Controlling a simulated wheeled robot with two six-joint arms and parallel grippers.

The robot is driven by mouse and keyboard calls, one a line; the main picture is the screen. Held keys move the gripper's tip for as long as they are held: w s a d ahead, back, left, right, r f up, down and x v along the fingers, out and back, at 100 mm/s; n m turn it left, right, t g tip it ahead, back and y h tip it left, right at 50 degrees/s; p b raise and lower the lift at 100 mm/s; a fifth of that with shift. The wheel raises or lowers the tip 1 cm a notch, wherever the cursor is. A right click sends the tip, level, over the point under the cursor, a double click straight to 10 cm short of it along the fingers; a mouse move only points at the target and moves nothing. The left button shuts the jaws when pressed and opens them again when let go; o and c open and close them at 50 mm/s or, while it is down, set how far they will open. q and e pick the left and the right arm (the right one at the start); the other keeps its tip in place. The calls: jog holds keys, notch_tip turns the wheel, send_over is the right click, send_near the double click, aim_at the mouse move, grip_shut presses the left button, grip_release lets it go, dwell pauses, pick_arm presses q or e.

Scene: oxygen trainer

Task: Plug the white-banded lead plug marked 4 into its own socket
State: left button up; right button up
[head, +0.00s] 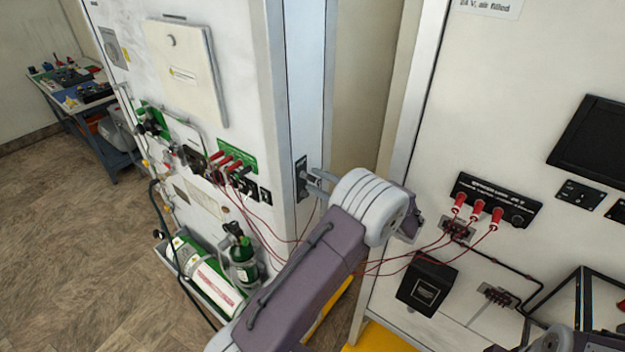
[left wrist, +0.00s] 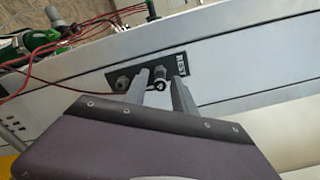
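My left gripper (head: 317,183) points left at a small black plate marked REST (left wrist: 181,60) on the cabinet's narrow side; the plate also shows in the head view (head: 301,180). In the left wrist view a small plug with a pale band (left wrist: 160,78) stands at the plate between my two open fingers, with a narrow gap on each side. Its number cannot be read. A black socket strip (head: 482,206) on the right panel holds three red plugs (head: 478,209), with an empty-looking socket (head: 517,219) at its right end. My right gripper is not in view.
Thin red leads (head: 400,262) hang between the cabinet and the right panel, passing behind my left arm. More red plugs (head: 228,163) sit on the left cabinet. A black box (head: 428,285) is below the strip. A green cylinder (head: 243,258) stands at the cabinet's foot.

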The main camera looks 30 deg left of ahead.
aim_at(319, 183)
pick_arm(q)
jog(key=shift+s, duration=0.1)
dwell(0.5)
grip_shut()
jog(key=shift+d, duration=0.15)
jog(key=shift+s+d+b, duration=0.15)
jog(key=shift+d+b, duration=0.3)
jog(key=shift+d, duration=2)
jog(key=shift+a, duration=0.1)
